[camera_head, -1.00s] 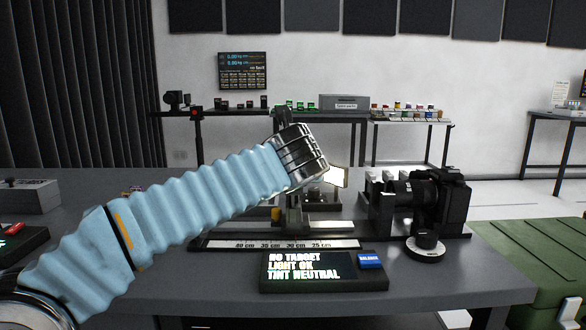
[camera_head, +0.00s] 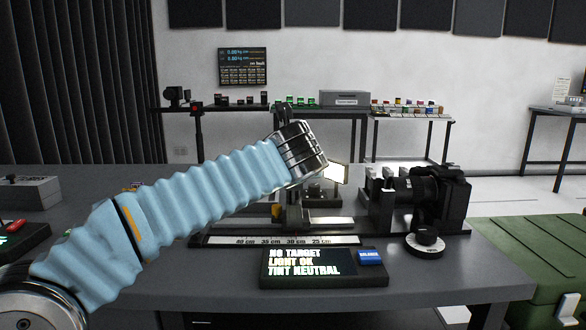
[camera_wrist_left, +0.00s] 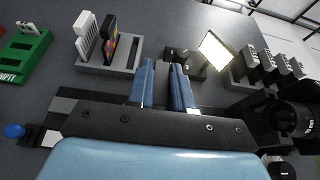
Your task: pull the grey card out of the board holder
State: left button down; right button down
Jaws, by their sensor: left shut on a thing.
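My left gripper (camera_head: 292,205) hangs over the rail (camera_head: 225,241) in the head view, its jaws largely hidden behind my wrist. In the left wrist view its two blue fingers (camera_wrist_left: 163,85) are close together, shut on the grey card. The card is thin and I cannot make out its face there. The board holder on the rail is mostly hidden by my gripper and wrist; I cannot tell how deep the card sits in it. My right gripper is in neither view.
A lit panel (camera_wrist_left: 215,50) stands close beside the fingers. A camera (camera_head: 440,195) stands to the right. A slotted rack (camera_wrist_left: 120,68) holds white cards and a colour chart. A display (camera_head: 310,265) reading "NO TARGET" lies in front.

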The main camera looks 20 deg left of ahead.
pick_arm(q)
jog(key=shift+r+p, duration=1.15)
jog(key=shift+r, duration=0.15)
jog(key=shift+r+p, duration=0.45)
jog(key=shift+r, duration=0.9)
